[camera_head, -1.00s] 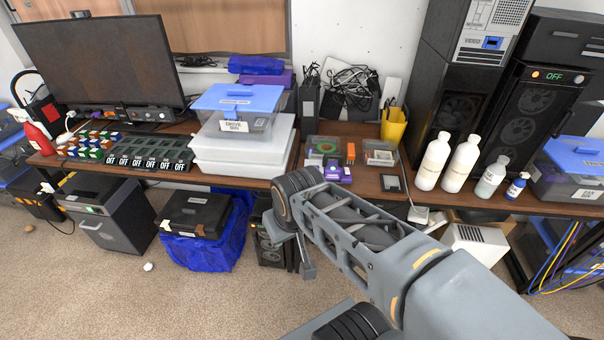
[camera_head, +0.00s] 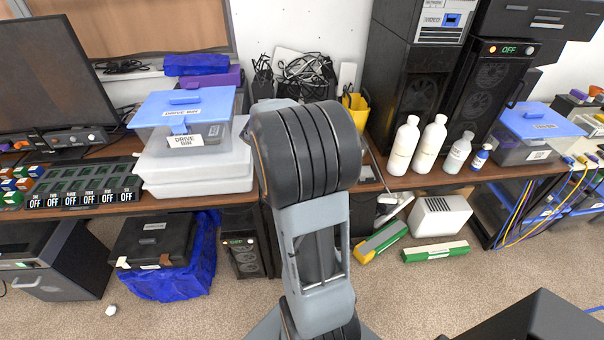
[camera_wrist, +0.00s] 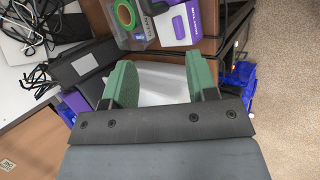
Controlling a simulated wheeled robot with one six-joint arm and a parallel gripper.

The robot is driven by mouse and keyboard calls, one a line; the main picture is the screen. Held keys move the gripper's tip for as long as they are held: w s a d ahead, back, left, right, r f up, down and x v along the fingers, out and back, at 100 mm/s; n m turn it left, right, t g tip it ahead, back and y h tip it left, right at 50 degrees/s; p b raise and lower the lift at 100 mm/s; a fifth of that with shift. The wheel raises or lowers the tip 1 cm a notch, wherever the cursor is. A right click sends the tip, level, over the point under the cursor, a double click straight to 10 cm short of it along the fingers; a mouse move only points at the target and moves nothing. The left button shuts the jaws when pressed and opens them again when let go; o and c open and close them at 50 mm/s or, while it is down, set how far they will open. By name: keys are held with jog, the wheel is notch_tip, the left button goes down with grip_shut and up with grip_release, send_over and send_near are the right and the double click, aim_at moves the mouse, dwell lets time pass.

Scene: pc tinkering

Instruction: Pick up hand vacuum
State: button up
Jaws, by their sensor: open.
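I cannot clearly make out a hand vacuum in either view. A yellow, green and grey object (camera_head: 380,242) lies on the floor under the table, right of my arm in the head view; I cannot tell what it is. In the wrist view my gripper (camera_wrist: 161,83) is open and empty, with green pads spread apart. A pale surface shows beyond the gap between them. In the head view my raised arm hides the gripper and the middle of the table.
White bottles (camera_head: 404,146) and a blue-lidded bin (camera_head: 530,130) stand right on the table (camera_head: 385,187). White boxes with a drive bin (camera_head: 185,115) stand left of my arm. In the wrist view a purple box (camera_wrist: 180,24) and green tape (camera_wrist: 125,14) lie ahead.

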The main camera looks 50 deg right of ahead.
jog(key=shift+n+h, duration=0.3)
jog(key=shift+n, duration=0.5)
jog(key=x, duration=0.3)
jog(key=d+r+x, duration=0.1)
jog(key=x, duration=0.7)
jog(key=shift+s+d+b, duration=0.15)
jog(key=shift+d+b, duration=0.15)
jog(key=shift+d, duration=0.15)
jog(key=shift+x, duration=3.1)
jog(key=shift+r, duration=0.1)
jog(key=shift+c, duration=0.2)
grip_shut()
jog(key=shift+w, duration=0.2)
